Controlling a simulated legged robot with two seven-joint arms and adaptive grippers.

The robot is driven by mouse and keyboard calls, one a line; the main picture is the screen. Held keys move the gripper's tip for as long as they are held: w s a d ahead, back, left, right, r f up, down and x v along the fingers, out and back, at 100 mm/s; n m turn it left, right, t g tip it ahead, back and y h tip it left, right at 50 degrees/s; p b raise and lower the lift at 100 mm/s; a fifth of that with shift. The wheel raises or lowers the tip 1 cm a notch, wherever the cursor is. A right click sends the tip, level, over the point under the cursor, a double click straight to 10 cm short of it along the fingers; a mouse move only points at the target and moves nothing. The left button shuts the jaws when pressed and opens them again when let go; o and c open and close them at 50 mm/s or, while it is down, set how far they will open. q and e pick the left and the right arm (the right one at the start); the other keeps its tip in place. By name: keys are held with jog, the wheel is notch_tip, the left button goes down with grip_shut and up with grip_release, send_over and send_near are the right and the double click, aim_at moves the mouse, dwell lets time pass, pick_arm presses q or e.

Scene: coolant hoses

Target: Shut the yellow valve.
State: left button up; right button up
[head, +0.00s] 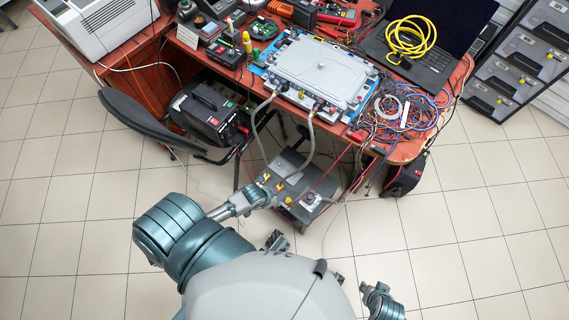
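A grey box (303,210) stands on the floor in front of the desk, with hoses running up from it to the flat grey unit (318,70) on the desk. Small yellow parts show on its top, one at the back left (266,177) and one near the front (289,201). I cannot tell which is the yellow valve, or whether it is open or shut. My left gripper (264,193) is at the left edge of the box, close to the yellow parts. Its fingers are too small to read. My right gripper (372,289) is low at the right, over the floor, away from the box.
The brown desk (405,150) carries a laptop (428,65), a coiled yellow cable (410,37) and tangled wires (410,110). A black chair (145,120) stands at the left. Red cables hang near the box. The tiled floor at the right is clear.

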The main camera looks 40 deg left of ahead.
pick_arm(q)
jog(key=b, duration=0.3)
send_near(287, 201)
jog(key=f, duration=0.2)
jog(key=b+x, duration=0.1)
jog(key=x, duration=0.2)
jog(key=b+x, duration=0.2)
jog(key=x, duration=0.1)
jog(key=shift+w+d, duration=0.15)
jog(key=shift+w, duration=0.25)
jog(key=shift+w+f, duration=0.2)
jog(key=shift+f, duration=0.05)
grip_shut()
pick_arm(e)
jog(key=w+a+r+t+y, duration=0.2)
jog(key=w+r+t, duration=0.3)
jog(key=w, duration=0.3)
jog(key=w+a+r+t+y, duration=0.1)
jog(key=w+a+r+t, duration=0.3)
jog(key=w+t, duration=0.4)
jog(key=shift+w+a+r+y, duration=0.25)
jog(key=shift+w+r+y, duration=0.2)
jog(key=shift+r, duration=0.35)
